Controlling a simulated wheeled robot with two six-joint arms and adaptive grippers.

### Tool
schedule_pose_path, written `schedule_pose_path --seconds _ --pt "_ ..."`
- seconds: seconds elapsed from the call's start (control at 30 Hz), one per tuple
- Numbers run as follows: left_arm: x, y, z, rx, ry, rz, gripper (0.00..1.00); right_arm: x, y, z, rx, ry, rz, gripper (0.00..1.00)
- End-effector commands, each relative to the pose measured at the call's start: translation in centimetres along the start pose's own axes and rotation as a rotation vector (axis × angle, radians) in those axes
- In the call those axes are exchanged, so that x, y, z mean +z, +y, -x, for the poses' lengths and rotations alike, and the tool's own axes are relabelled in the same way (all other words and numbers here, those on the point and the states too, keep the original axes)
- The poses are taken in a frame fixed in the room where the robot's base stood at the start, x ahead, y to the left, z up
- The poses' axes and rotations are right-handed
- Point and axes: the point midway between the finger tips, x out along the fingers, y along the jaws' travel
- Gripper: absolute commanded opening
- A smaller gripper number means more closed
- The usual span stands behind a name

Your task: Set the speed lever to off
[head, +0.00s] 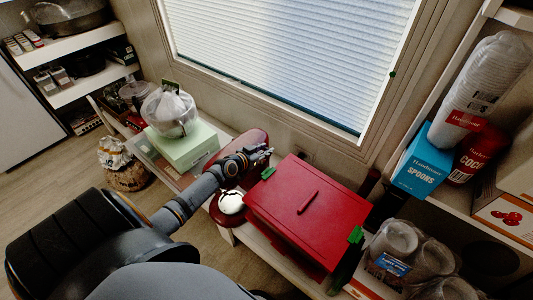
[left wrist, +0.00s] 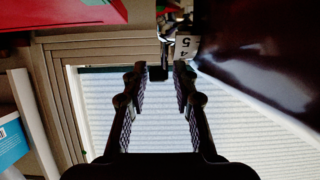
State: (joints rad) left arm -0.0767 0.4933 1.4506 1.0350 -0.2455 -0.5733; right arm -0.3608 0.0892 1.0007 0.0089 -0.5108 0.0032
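The dark red stand mixer (head: 253,139) stands on the low shelf below the window, with a shiny metal bowl (head: 230,202). My left gripper (head: 262,155) is at the side of the mixer's head and covers part of it. In the left wrist view the mixer's glossy body (left wrist: 265,45) fills the upper right. A white speed scale (left wrist: 187,46) with digits 4 and 5 shows there. A small dark lever end (left wrist: 157,73) appears between the tips of my open left gripper (left wrist: 160,72). I cannot tell whether a finger touches it. My right gripper is not in view.
A red box (head: 285,222) with green handles stands close to the right of the mixer. A pale green box (head: 183,147) is to its left. A blue spoons box (head: 421,170) and stacked cups (head: 488,85) are on the right shelf. The window blind (head: 290,50) is behind.

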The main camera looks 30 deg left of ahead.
Motion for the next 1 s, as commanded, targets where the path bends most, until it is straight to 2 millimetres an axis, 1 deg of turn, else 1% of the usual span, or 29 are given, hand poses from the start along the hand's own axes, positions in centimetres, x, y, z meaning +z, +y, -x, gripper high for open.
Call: schedule_pose_path --seconds 0.03,0.1,0.37,0.4,0.6,0.73,0.8,0.87,0.9,1.0 --pt "0.1 0.1 -0.7 0.0 0.001 0.003 0.28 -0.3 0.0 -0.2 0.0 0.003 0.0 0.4" --pt "0.1 0.0 -1.1 0.001 0.0 0.001 0.28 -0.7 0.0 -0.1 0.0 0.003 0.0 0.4" --pt "-0.1 0.1 -1.3 0.002 -0.001 0.0 0.28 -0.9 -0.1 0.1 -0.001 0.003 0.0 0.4" --pt "-0.1 0.1 -1.3 0.001 -0.001 0.0 0.26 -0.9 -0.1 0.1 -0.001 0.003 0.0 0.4" --pt "0.0 0.1 -1.3 0.001 -0.001 0.0 0.0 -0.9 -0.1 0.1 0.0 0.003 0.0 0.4" --pt "0.0 0.1 -1.2 0.001 -0.001 0.0 0.0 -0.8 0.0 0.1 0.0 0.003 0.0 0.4" --pt "-0.2 0.1 -1.2 0.001 -0.006 0.0 0.0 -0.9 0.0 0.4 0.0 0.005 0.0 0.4" --pt "-0.5 0.1 -1.3 0.001 -0.022 0.001 0.0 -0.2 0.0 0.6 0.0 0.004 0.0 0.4" --pt "-0.6 0.1 -1.3 0.001 -0.04 0.001 0.0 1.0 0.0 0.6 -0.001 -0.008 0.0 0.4" --pt "-0.9 0.1 -1.6 0.001 -0.097 0.001 0.0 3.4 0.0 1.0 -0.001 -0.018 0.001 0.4"
